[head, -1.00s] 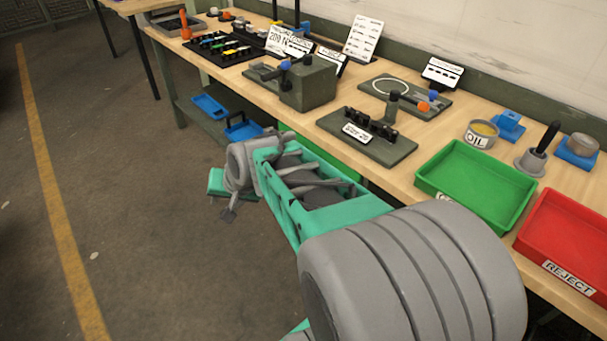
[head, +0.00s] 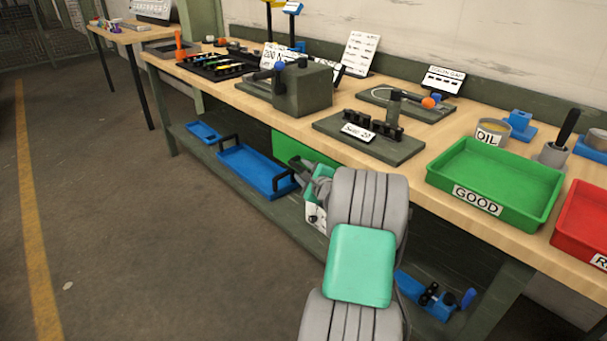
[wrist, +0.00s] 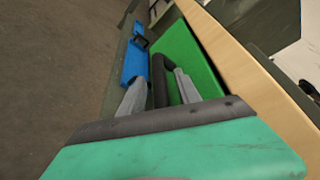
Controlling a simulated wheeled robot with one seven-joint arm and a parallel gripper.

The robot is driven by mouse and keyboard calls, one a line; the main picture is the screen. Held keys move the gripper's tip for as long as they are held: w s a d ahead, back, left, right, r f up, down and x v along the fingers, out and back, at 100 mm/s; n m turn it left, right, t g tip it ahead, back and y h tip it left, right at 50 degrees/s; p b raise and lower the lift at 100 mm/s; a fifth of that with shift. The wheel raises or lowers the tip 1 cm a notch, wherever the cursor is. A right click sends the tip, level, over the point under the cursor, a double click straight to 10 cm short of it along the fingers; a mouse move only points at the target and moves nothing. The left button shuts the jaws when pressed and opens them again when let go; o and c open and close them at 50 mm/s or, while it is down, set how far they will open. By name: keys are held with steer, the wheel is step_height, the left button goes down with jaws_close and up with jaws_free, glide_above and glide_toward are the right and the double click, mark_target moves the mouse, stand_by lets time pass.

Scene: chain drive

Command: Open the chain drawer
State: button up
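The chain drawer shows as a green front (head: 290,148) under the bench top in the head view, partly hidden behind my arm. In the wrist view its green face (wrist: 186,52) lies ahead, with a dark bar handle (wrist: 159,80) on it. My gripper (wrist: 160,77) is open, with one grey finger on each side of the handle. Small gaps seem to show between fingers and handle; contact cannot be told. In the head view my gripper (head: 308,170) is small and partly hidden by my wrist, at the drawer front. The drawer appears shut.
The wooden bench edge (wrist: 235,50) runs close above and right of the drawer. On the lower shelf lie a blue tray with black handles (head: 255,168) and a blue tool (head: 428,298). A green GOOD tray (head: 495,185) stands on the bench. The floor at left is clear.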

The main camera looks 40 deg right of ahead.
steer(key=shift+c, duration=0.4)
jaws_close()
stand_by(1.0)
